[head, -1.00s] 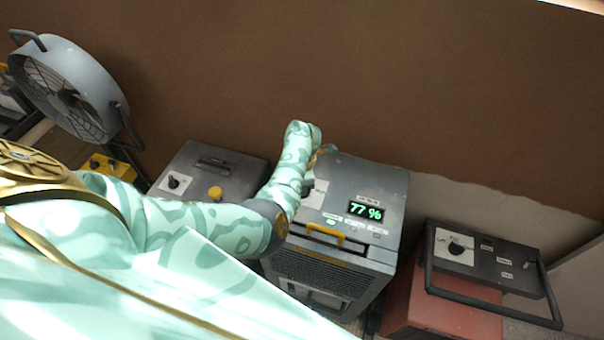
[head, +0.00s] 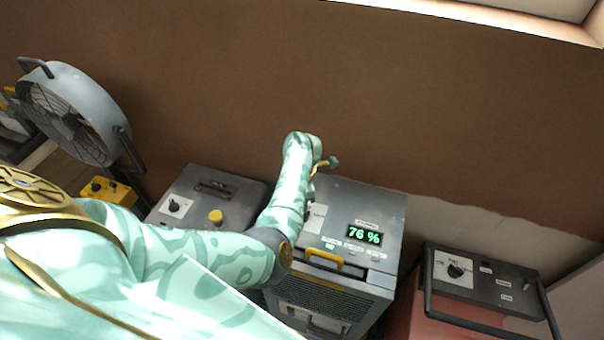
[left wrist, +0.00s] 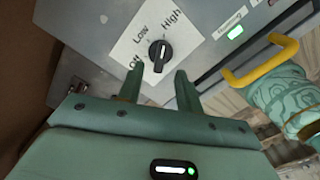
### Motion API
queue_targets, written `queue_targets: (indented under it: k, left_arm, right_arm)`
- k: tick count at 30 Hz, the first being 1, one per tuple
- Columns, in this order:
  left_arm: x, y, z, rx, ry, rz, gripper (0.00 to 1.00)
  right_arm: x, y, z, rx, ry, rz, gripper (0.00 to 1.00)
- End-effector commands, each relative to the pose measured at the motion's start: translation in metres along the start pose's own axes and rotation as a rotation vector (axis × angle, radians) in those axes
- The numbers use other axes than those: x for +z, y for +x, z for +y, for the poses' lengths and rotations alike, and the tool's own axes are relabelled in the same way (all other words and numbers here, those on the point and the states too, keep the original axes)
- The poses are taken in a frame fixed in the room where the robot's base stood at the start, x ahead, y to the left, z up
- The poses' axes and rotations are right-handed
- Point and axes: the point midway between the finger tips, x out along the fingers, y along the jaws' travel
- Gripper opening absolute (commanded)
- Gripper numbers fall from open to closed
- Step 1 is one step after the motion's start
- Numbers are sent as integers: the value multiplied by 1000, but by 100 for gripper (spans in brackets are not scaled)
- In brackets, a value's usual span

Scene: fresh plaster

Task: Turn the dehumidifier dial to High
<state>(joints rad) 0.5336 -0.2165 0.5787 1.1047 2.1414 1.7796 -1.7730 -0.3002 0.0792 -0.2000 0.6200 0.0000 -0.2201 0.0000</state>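The dehumidifier (head: 385,215) is a grey box with a green display reading 76 % and a yellow handle (head: 335,257). Its dial (left wrist: 160,55) is a black knob on a white plate (left wrist: 125,47) in the left wrist view, with "Low" at its upper left and "High" at its upper right. The knob stands nearly upright in that view; I cannot tell exactly which mark it points to. My left gripper (left wrist: 158,88) is open, its two fingers apart, with the dial just beyond and between the tips. In the head view my left arm mostly hides the dial. My right gripper is not visible.
A grey unit (head: 235,200) with its own dial stands left of the dehumidifier. A red unit (head: 440,312) with a dial and black bar frame stands right. A drum fan (head: 75,110) and yellow box (head: 108,190) are farther left. A brown plaster wall (head: 400,100) rises behind.

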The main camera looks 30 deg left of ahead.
Motion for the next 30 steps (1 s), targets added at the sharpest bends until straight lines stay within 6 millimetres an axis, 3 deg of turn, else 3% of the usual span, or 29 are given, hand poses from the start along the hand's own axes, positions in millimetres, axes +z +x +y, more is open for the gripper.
queue_targets:
  k: [1, 6, 12, 18, 30]
  left_arm:
    - [1, -20, 0, 3, -2, -2, 35]
    - [1, -65, 0, 3, -1, -2, 35]
    - [1, -101, 0, 0, -1, -2, 35]
    - [1, -112, 0, -1, 1, -1, 35]
    - [1, -112, 0, -1, 1, -1, 35]
  right_arm:
    - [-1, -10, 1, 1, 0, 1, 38]
    - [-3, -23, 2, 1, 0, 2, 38]
    - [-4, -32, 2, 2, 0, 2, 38]
    - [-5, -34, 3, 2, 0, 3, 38]
    - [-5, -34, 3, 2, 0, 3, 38]
